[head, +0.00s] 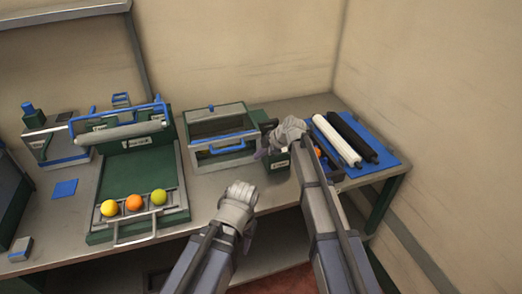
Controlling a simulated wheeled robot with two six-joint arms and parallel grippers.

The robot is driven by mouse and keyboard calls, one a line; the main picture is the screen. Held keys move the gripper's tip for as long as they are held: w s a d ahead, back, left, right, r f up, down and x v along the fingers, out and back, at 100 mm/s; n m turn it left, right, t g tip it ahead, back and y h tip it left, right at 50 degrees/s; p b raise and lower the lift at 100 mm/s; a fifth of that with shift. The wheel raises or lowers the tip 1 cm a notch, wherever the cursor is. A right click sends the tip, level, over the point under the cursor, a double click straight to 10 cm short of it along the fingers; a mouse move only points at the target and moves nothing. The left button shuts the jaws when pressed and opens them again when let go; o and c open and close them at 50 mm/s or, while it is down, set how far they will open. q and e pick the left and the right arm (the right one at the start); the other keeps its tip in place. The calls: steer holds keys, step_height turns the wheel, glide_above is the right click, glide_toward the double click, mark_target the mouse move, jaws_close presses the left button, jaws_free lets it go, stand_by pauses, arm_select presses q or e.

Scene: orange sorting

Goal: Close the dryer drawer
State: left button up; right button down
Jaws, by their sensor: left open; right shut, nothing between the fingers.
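A green machine (138,165) with a roller and blue handle stands on the left of the table. Its green tray with a metal front handle (134,234) extends toward me and holds a yellow, an orange and a lime-green fruit. A second green-and-grey box (220,125) with a blue handle stands in the middle. I cannot tell from the labels which part is the dryer drawer. My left gripper (239,195) is open in front of the middle box, apart from it. My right gripper (287,134) is shut and empty beside a small green box (277,160), partly hiding it.
A blue mat (388,160) with a white roller (336,140) and a black roller (354,138) lies at the right end. An orange fruit (318,153) shows beside my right arm. A small grey-blue block (21,249) sits at front left. Walls close off the back and right.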

steer(key=p+v, duration=0.8)
steer(key=v, duration=0.2)
steer(key=shift+s, duration=0.15)
steer(key=s+f+m+g+h, duration=0.2)
steer(key=s+m, duration=0.6)
steer(key=s, duration=0.7)
steer(key=s+f+m+g+h, duration=0.2)
steer(key=s+m+h, duration=0.3)
steer(key=s, duration=1.1)
steer(key=d+m, duration=0.1)
steer(key=m, duration=0.2)
steer(key=shift+s+h, duration=0.25)
steer(key=shift+h, duration=0.05)
steer(key=shift+f, duration=0.15)
